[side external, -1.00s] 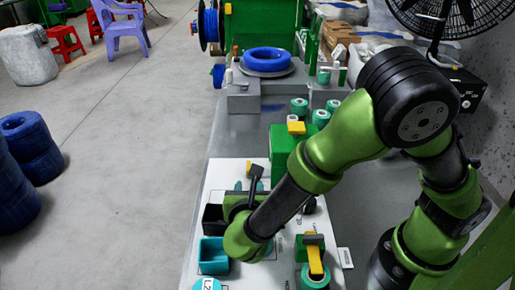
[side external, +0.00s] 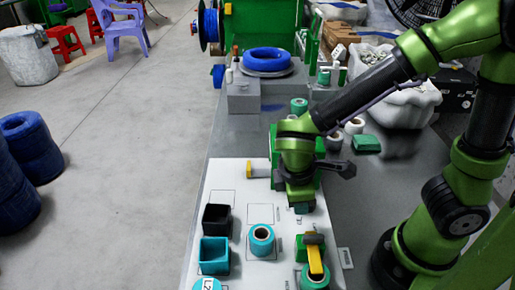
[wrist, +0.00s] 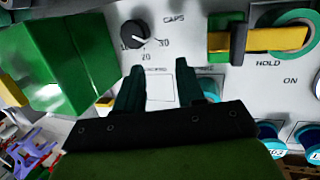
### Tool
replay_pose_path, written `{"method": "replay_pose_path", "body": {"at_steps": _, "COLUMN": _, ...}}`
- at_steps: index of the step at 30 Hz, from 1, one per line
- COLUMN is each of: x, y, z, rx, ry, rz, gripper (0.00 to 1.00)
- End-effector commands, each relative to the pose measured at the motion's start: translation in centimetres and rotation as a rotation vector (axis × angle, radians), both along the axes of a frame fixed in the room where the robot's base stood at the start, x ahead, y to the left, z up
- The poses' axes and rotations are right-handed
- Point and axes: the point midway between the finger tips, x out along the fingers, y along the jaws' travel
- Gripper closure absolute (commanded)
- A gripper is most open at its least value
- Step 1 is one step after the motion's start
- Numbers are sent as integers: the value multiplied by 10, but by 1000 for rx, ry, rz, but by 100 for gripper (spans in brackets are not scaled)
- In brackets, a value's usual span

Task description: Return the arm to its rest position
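My gripper (side external: 298,203) hangs at the end of my green and black arm, over the white panel (side external: 233,172) beside a green block (side external: 277,140). In the wrist view my gripper (wrist: 157,75) has two dark fingers spread apart, with nothing between them. White panel with printed outlines shows past them. In the side view the fingertips are small and partly hidden by the wrist. The arm is bent, with its elbow high at the right.
The panel holds a black bin (side external: 216,219), a teal bin (side external: 214,256), a teal roll (side external: 261,240) and a yellow lever (side external: 316,260). A black knob (wrist: 135,33) shows in the wrist view. A blue cable coil (side external: 267,59) lies behind. Open floor is at left.

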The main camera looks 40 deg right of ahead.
Motion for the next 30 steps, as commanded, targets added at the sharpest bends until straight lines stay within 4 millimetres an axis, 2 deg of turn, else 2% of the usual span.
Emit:
{"method": "replay_pose_path", "body": {"at_steps": 1, "x": -3, "y": -4, "z": 15, "rx": 115, "ry": -44, "rz": -147, "gripper": 62}}
{"method": "replay_pose_path", "body": {"at_steps": 3, "x": -7, "y": -6, "z": 34, "rx": 258, "ry": -98, "rz": -334, "gripper": 62}}
{"method": "replay_pose_path", "body": {"at_steps": 9, "x": -11, "y": -21, "z": 91, "rx": 620, "ry": -280, "rz": -776, "gripper": 62}}
{"method": "replay_pose_path", "body": {"at_steps": 15, "x": -16, "y": -46, "z": 134, "rx": 804, "ry": -467, "rz": -972, "gripper": 62}}
{"method": "replay_pose_path", "body": {"at_steps": 18, "x": -16, "y": -59, "z": 146, "rx": 821, "ry": -537, "rz": -1002, "gripper": 62}}
{"method": "replay_pose_path", "body": {"at_steps": 21, "x": -16, "y": -66, "z": 149, "rx": 821, "ry": -559, "rz": -1021, "gripper": 62}}
{"method": "replay_pose_path", "body": {"at_steps": 30, "x": -16, "y": -66, "z": 148, "rx": 817, "ry": -557, "rz": -1022, "gripper": 62}}
